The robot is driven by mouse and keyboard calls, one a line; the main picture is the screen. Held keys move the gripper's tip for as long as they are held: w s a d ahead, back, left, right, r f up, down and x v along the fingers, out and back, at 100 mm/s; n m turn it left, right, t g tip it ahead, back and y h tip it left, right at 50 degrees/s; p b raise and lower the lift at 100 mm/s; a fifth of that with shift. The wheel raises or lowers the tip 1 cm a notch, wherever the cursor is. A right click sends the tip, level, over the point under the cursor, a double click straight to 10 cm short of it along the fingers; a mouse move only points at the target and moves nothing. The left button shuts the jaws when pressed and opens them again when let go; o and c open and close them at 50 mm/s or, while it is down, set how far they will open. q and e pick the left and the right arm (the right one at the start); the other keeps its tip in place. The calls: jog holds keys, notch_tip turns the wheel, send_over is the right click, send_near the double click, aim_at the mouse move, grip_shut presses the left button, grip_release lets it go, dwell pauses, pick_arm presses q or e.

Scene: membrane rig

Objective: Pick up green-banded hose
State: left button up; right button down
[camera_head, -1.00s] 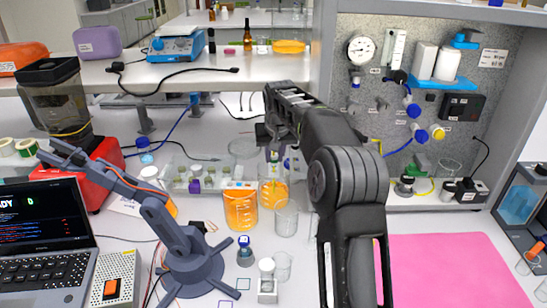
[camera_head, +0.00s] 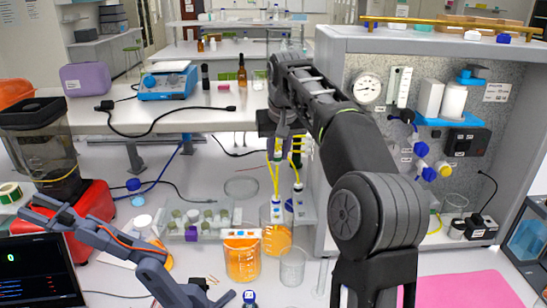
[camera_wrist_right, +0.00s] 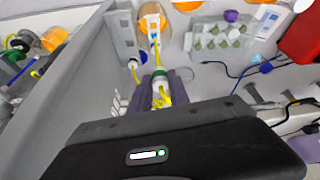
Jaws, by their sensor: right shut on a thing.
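My right gripper (camera_head: 278,140) is raised in front of the shelf at the back of the bench and shut on the green-banded hose (camera_head: 273,178). The hose is yellow and hangs down from the jaws in two strands with white and blue ends. In the right wrist view the green band of the hose (camera_wrist_right: 160,74) shows between the fingers of my right gripper (camera_wrist_right: 163,88). One end hangs in front of or over the beaker of orange liquid (camera_head: 276,240); I cannot tell which. My left gripper is not in view.
A second orange beaker (camera_head: 241,260), an empty beaker (camera_head: 292,267) and a vial rack (camera_head: 195,224) stand close below. The grey membrane rig panel (camera_head: 385,120) is at the right. A small desktop arm (camera_head: 110,240) stands at the left.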

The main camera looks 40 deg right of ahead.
jog(key=shift+s, duration=0.1)
dwell(0.4)
jog(key=c, duration=1.8)
grip_release()
grip_shut()
